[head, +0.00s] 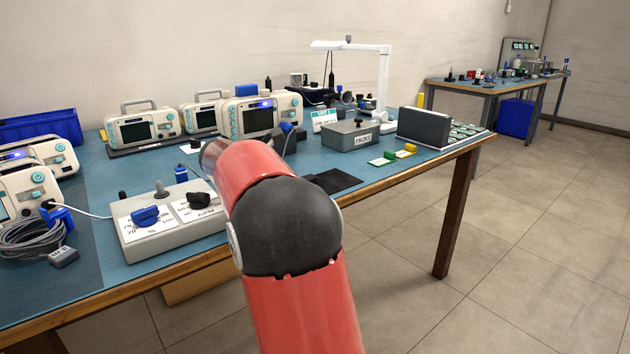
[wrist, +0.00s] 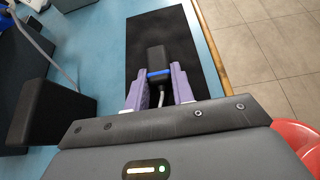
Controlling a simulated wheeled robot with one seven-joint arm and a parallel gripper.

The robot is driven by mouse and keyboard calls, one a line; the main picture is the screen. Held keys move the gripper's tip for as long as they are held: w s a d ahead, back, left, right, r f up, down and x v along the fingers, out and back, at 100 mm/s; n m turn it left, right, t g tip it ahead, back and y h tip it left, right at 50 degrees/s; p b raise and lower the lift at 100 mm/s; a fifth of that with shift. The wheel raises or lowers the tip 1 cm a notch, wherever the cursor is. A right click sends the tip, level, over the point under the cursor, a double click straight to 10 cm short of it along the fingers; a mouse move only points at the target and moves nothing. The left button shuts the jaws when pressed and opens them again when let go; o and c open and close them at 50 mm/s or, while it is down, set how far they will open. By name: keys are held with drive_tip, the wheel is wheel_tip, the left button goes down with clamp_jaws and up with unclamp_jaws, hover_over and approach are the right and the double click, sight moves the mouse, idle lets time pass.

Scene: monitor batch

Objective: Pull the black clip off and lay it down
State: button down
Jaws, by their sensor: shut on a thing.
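In the wrist view, my gripper (wrist: 160,70) has its two purple fingers shut on a black clip (wrist: 156,54). The clip has a blue band (wrist: 160,73) across it between the fingertips, and a thin grey lead shows between the fingers. The clip appears over a black mat (wrist: 177,37) on the blue bench; I cannot tell whether it touches the mat. In the head view, my red arm hides the gripper and the clip, and part of the black mat (head: 337,181) shows beside the arm.
A grey control box (head: 150,238) with knobs stands left of my arm. Several monitors (head: 255,118) stand behind it. A grey box (head: 350,135) and a dark upright panel (head: 424,127) stand to the right. In the wrist view, a dark block (wrist: 38,112) stands left of the gripper.

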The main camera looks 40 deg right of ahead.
drive_tip(key=c, duration=1.1)
unclamp_jaws()
drive_tip(key=v, duration=0.7)
drive_tip(key=shift+a+r+p, duration=0.2)
drive_tip(key=shift+a+p, duration=0.1)
drive_tip(key=shift+a, duration=0.05)
drive_tip(key=s+a+f+m+t+y, duration=0.2)
drive_tip(key=s+a+f+m+y, duration=0.2)
drive_tip(key=s, duration=0.5)
drive_tip(key=s+a+f+m+t+y, duration=0.1)
drive_tip(key=s+a+f+m+y, duration=0.3)
drive_tip(key=s+a+m, duration=0.4)
drive_tip(key=s+a+f+m+t+y, duration=0.2)
drive_tip(key=s+a+f+m+y, duration=0.2)
drive_tip(key=s+a, duration=0.4)
drive_tip(key=shift+s+a+f+m+t, duration=0.15)
drive_tip(key=shift+s+a+f+m, duration=0.1)
drive_tip(key=shift+s+m, duration=0.25)
drive_tip(key=shift+s+a+f+m+t, duration=0.15)
drive_tip(key=shift+s+f+m, duration=0.05)
drive_tip(key=shift+s+m, duration=0.25)
